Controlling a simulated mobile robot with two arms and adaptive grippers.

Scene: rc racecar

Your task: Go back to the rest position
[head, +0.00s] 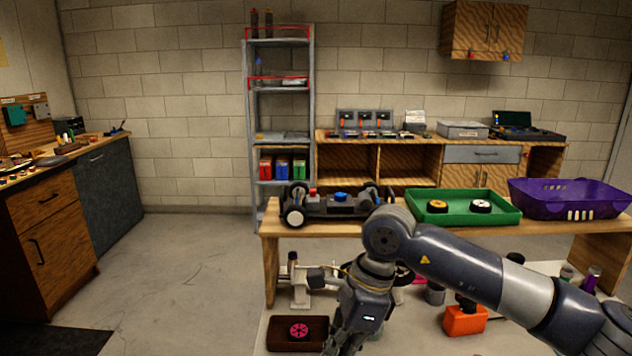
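My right arm comes in from the right and bends down in front of the wooden table. My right gripper (346,340) is low, near the bottom edge of the view. Its fingertips are not clear, so I cannot tell whether it is open or holds anything. My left gripper is not in view. The racecar chassis (338,203) with white-hubbed wheels stands at the left end of the wooden table (270,243).
A green tray (432,216) holds a yellow and a white wheel. A purple basket (570,200) stands beside it.

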